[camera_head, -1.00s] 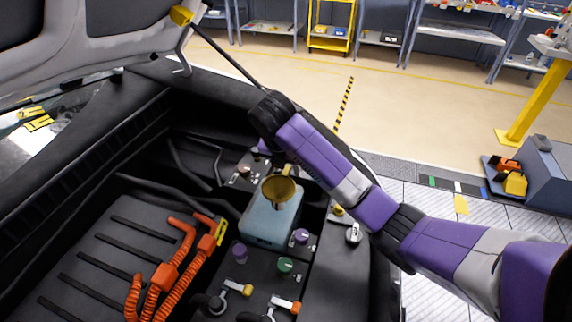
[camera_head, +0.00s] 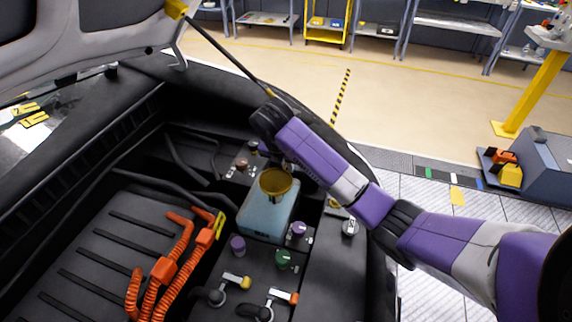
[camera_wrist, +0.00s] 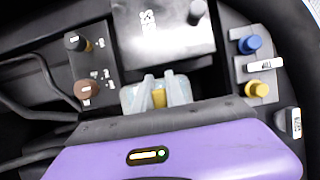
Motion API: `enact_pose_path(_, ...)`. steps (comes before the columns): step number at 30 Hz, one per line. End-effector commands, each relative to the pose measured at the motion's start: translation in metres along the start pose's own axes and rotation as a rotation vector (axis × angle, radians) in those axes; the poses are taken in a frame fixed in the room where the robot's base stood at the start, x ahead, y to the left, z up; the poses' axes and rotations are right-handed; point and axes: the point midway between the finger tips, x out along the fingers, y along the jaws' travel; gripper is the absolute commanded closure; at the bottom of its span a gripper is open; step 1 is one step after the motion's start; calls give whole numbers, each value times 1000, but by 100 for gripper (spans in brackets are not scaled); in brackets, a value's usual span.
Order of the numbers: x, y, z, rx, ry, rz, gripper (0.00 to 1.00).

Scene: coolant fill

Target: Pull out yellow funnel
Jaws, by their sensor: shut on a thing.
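The yellow funnel (camera_head: 275,183) stands at the top of the pale blue coolant tank (camera_head: 268,215) in the engine bay, in the head view. My gripper (camera_wrist: 158,92) is shut on the funnel, and a yellow part of it (camera_wrist: 159,98) shows between the two pale fingers in the wrist view. In the head view my fingers are mostly hidden behind the funnel and my wrist. I cannot tell whether the funnel's lower end is still inside the tank's opening.
Purple (camera_head: 298,230) and green (camera_head: 284,258) caps sit close around the tank. Orange hoses (camera_head: 165,268) lie to its left. The raised hood (camera_head: 85,35) and its prop rod (camera_head: 225,50) are above and behind. A grey panel with labelled caps (camera_wrist: 92,70) shows in the wrist view.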

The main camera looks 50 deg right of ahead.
Motion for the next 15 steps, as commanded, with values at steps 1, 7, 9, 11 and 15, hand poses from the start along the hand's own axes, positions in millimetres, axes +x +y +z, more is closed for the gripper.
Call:
enact_pose_path(1,0,0,0,0,0,0,90)
enact_pose_path(7,0,0,0,0,0,0,100)
enact_pose_path(9,-1,0,0,0,0,0,100)
enact_pose_path(11,-1,0,1,0,0,0,100)
enact_pose_path(15,-3,0,1,0,0,0,100)
